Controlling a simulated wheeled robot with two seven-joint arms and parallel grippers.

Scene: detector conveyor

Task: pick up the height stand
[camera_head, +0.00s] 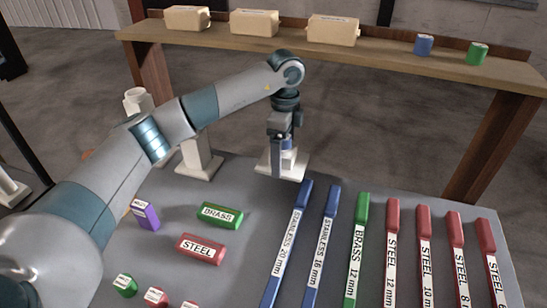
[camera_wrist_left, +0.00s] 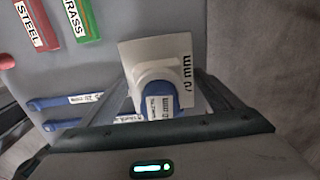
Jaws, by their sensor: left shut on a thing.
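The height stand (camera_head: 291,170) is white with a square base and stands at the back edge of the grey table. In the left wrist view the stand (camera_wrist_left: 130,53) has a "70 mm" label on its base and a round white post. A blue labelled piece (camera_wrist_left: 158,98) sits at the top of the post. My left gripper (camera_head: 279,148) points down over the stand, shut on it, with one finger on each side of the post. The fingers partly hide the post in the head view. My right gripper is not in view.
A second white stand (camera_head: 199,160) is just left of my gripper. Long labelled bars, such as the blue one (camera_head: 291,240), fill the table's right side. Short blocks, including a green one (camera_head: 220,214), lie left. A wooden shelf (camera_head: 370,62) holds boxes and cylinders behind.

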